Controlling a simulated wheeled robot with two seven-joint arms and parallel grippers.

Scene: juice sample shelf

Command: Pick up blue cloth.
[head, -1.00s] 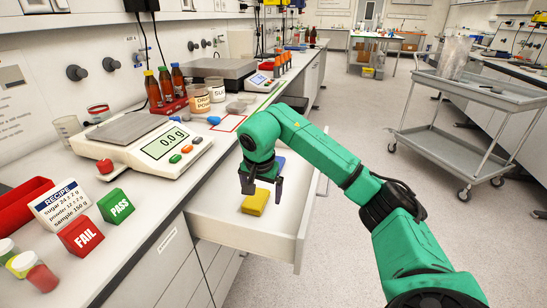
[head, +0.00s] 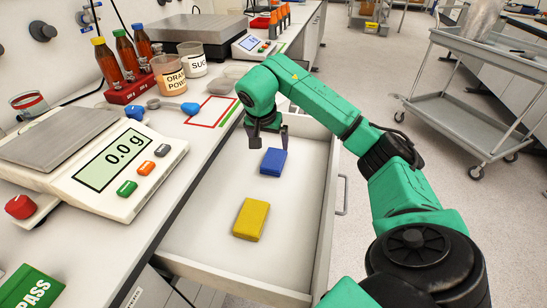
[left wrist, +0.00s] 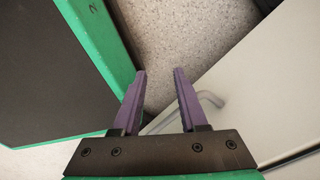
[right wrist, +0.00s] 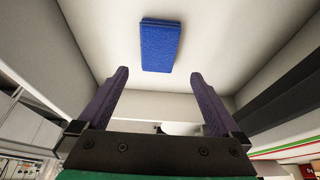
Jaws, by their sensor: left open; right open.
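The blue cloth (head: 273,161) is a folded rectangular block lying on the white floor of the open drawer (head: 200,230). It also shows in the right wrist view (right wrist: 160,45), beyond the fingertips and centred between them. My right gripper (head: 266,140) is above the drawer, just behind the blue cloth in the head view. It is open and empty, and its fingers do not touch the cloth. My left gripper (left wrist: 160,75) is open and empty over the speckled floor, beside a pale cabinet front with a handle. It is not in the head view.
A yellow cloth (head: 251,218) lies nearer in the same drawer. The drawer walls enclose both cloths. A grey cart (head: 465,105) stands at the right.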

